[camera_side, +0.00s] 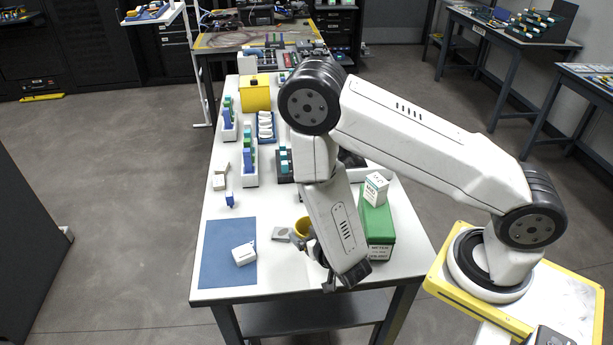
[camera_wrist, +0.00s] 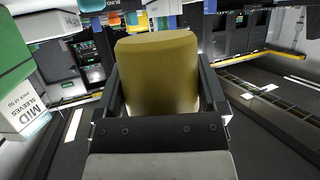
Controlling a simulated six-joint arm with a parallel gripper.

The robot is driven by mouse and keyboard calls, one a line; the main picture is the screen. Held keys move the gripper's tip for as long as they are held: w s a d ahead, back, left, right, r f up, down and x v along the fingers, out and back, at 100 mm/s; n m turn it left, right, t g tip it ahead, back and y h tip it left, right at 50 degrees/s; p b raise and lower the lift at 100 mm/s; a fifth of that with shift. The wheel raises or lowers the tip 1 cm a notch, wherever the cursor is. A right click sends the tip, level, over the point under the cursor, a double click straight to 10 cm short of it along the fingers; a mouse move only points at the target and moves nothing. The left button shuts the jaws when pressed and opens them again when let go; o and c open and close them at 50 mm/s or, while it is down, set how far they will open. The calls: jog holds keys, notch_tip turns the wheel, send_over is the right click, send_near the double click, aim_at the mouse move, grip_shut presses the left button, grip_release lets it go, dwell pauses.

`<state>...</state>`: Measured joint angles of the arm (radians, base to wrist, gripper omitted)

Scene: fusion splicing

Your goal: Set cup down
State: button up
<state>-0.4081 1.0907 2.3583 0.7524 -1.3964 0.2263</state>
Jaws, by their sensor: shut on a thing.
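A yellow cup (camera_wrist: 158,75) fills the middle of the wrist view, between the two dark fingers of my gripper (camera_wrist: 160,92). The gripper is shut on it. In the side view, part of the cup (camera_side: 302,227) shows at the left of my wrist, over the front part of the white table (camera_side: 213,208). My gripper (camera_side: 313,247) is next to it there, partly hidden by my arm. I cannot tell whether the cup's bottom touches the table.
A blue mat (camera_side: 220,268) with a white box (camera_side: 244,254) lies at the front left. A green box (camera_side: 378,222) with a white carton (camera_side: 376,189) on top stands to the right.

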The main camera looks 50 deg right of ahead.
aim_at(309, 259)
jog(key=shift+f, duration=0.95)
jog(key=shift+f, duration=0.15)
jog(key=shift+f, duration=1.75)
jog(key=shift+f, duration=0.1)
jog(key=o, duration=1.1)
jog(key=shift+f, duration=0.1)
jog(key=shift+c, duration=0.2)
jog(key=shift+s, duration=0.1)
jog(key=shift+v, duration=3.85)
jog(key=shift+a+f, duration=0.1)
jog(key=shift+a, duration=0.05)
